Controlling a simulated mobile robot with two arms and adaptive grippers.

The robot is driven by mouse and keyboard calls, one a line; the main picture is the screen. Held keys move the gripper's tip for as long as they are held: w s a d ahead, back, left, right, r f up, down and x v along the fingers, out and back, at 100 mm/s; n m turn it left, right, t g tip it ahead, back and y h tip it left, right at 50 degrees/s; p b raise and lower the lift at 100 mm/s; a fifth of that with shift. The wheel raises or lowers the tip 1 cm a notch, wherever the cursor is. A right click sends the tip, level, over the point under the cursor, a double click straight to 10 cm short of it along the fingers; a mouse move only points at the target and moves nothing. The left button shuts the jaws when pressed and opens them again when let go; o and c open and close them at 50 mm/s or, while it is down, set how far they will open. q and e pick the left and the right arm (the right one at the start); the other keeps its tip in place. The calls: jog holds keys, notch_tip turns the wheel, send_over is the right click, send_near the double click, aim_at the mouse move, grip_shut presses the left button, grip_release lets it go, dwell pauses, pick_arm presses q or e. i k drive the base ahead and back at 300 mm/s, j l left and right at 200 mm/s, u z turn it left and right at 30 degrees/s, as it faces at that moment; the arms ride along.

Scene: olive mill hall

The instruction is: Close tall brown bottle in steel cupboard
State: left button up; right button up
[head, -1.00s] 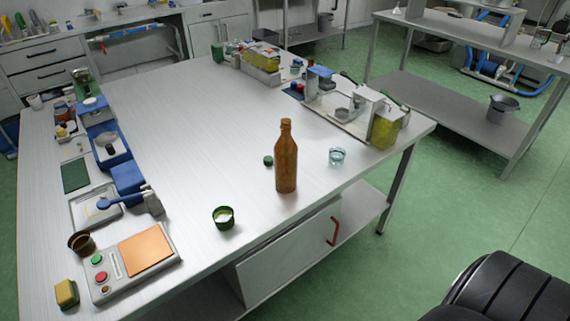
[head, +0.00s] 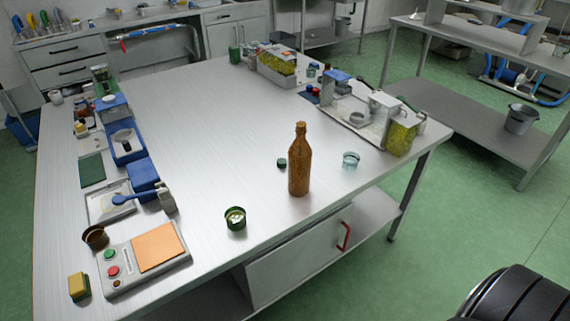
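A tall brown bottle (head: 299,165) stands upright on the steel table (head: 200,150), near its front edge. A small dark green cap-like piece (head: 281,163) lies on the table just left of the bottle. Under the tabletop is a steel cupboard (head: 300,262) with a red handle (head: 344,236); its front looks shut. Neither of my grippers is in view.
A green cup (head: 235,218) and a small glass (head: 350,160) stand near the bottle. Clear containers (head: 402,132) stand at the right. The table's middle is clear.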

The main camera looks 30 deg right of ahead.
aim_at(300, 152)
jog(key=i+l, duration=0.1)
jog(key=l, duration=0.55)
jog(key=i+l+u, duration=0.1)
jog(key=l, duration=0.6)
